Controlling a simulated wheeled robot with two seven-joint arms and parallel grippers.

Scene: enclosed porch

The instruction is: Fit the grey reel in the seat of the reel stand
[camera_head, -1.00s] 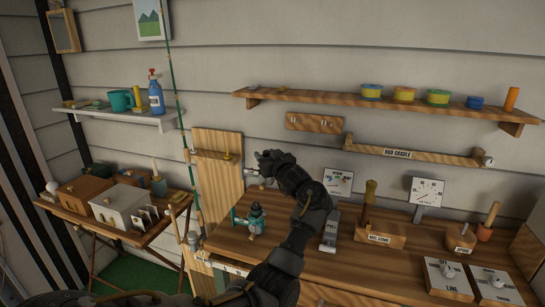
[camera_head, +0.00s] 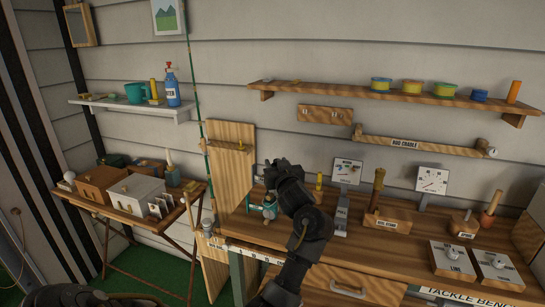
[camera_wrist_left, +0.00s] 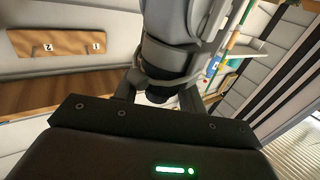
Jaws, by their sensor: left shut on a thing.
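The reel stand (camera_head: 387,222) is a wooden block with a label on the bench, and a brown upright handle stands at it. Its seat is too small to make out. My left gripper (camera_head: 276,175) is over the left part of the bench, left of the stand and apart from it. In the left wrist view it is shut on a large grey rounded body with a dark underside, which looks like the grey reel (camera_wrist_left: 180,55). My right gripper is not in view.
A teal device (camera_head: 270,207) stands on the bench just below my left gripper. An upright wooden board (camera_head: 232,170) is to its left. Gauges, a spool block (camera_head: 464,226) and two control boxes (camera_head: 465,262) fill the right. The rod cradle (camera_head: 420,146) is on the wall.

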